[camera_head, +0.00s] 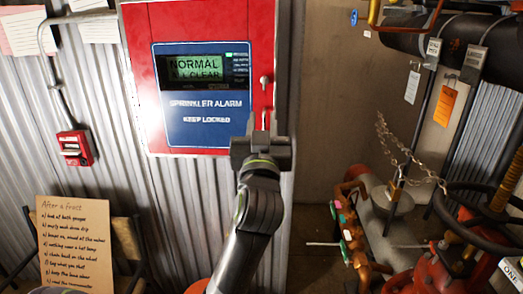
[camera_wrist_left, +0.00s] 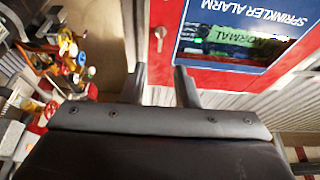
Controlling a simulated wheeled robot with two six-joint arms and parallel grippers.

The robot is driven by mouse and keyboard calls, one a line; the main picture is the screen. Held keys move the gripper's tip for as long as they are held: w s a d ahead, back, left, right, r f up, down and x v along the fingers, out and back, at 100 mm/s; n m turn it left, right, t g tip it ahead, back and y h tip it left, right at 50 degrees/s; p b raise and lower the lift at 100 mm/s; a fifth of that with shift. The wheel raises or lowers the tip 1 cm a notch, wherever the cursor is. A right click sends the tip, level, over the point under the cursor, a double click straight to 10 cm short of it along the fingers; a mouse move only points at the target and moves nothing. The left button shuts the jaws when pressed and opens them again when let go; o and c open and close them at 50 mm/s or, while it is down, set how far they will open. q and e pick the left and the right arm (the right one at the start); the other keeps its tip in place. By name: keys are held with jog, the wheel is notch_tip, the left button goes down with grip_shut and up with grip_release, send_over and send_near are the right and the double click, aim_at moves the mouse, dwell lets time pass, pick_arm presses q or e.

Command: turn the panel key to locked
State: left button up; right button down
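The red sprinkler alarm panel (camera_head: 138,60) hangs on the corrugated wall, with a blue face and a lit screen reading "NORMAL ALL CLEAR". A small metal key (camera_head: 264,82) sits in the red strip right of the blue face, looking roughly upright. My left gripper (camera_head: 263,122) is just below the key, in front of the panel's lower right corner, fingers pointing up. In the left wrist view, where the panel appears upside down, the key (camera_wrist_left: 159,36) is ahead of the two fingers, apart from them. The left gripper (camera_wrist_left: 160,80) is open and empty. My right gripper is out of view.
A red call point (camera_head: 75,148) and a handwritten board (camera_head: 75,240) are at left. At right are red pipework, a handwheel (camera_head: 480,220), a hanging chain (camera_head: 405,150) and tags (camera_head: 445,105). The space directly before the key looks clear.

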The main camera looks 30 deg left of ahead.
pick_arm(q)
jog(key=b+v, duration=0.1)
jog(key=v, duration=0.5)
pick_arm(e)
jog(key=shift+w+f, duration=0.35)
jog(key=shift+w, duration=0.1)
pick_arm(q)
jog(key=shift+f, duration=0.1)
